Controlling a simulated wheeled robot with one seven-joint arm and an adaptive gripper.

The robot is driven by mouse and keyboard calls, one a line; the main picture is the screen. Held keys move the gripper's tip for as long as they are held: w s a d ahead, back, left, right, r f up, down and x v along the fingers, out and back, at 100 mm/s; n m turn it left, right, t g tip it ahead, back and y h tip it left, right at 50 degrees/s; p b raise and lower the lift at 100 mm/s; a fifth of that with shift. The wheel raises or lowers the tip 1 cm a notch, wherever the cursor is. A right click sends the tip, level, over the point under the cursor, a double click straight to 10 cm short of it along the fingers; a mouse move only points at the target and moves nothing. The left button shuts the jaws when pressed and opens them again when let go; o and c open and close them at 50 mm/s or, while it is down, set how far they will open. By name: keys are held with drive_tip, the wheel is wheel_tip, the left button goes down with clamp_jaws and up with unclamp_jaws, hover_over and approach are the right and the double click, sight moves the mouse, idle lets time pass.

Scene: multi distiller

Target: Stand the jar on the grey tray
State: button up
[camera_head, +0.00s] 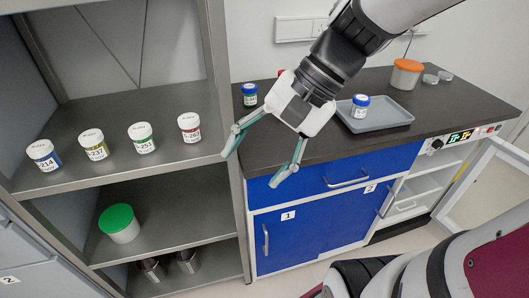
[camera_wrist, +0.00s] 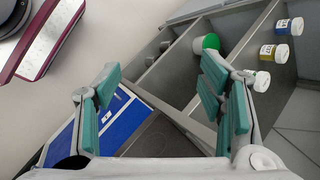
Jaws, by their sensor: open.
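A small white jar with a blue lid (camera_head: 360,105) stands upright on the grey tray (camera_head: 390,117) on the dark counter. My gripper (camera_head: 253,167) is open and empty, in front of the counter's front edge and left of the tray. In the wrist view its teal fingers (camera_wrist: 160,95) are spread with nothing between them. The tray and its jar do not show in the wrist view. Several labelled white-lidded jars, among them 214 (camera_head: 43,155), stand on the left shelf. A larger white jar with a green lid (camera_head: 119,223) stands on the shelf below.
A jar with a green label and blue lid (camera_head: 249,95) stands at the counter's left end. A red thing behind my gripper is mostly hidden. An orange-lidded tub (camera_head: 406,74) and small clear dishes (camera_head: 431,79) stand behind the tray. The shelf's side post (camera_head: 225,120) rises left of the counter.

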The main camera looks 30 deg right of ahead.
drive_tip(key=s+d+n+h, duration=0.1)
drive_tip(key=s+n+h, duration=0.5)
drive_tip(key=s+n, duration=0.4)
drive_tip(key=shift+s+d+f, duration=0.15)
drive_tip(key=shift+s+d, duration=0.05)
drive_tip(key=shift+d, duration=0.15)
